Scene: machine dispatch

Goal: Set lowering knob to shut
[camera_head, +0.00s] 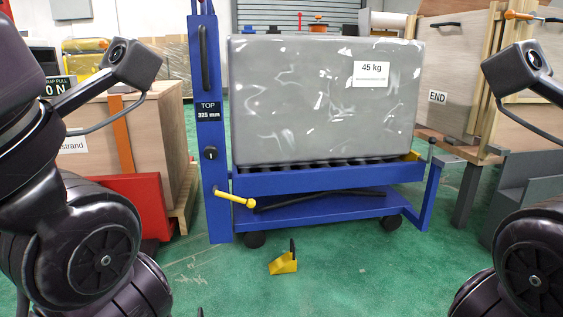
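A small black knob (210,153) with a white upright mark sits on the blue post of a lift cart, below a label reading "TOP 325 mm". It looks like the lowering knob, but its setting is too small to read. The blue lift cart (310,182) carries a large grey wrapped block (300,100) labelled "45 kg". A yellow lever (235,199) with a round end sticks out low beside the post. My two arms stand at the left and right edges, well apart from the cart. Neither gripper's fingers show.
A yellow wedge (284,264) lies on the green floor in front of the cart. A wooden structure marked "END" (438,97) stands at right. The floor between my arms is otherwise mostly clear.

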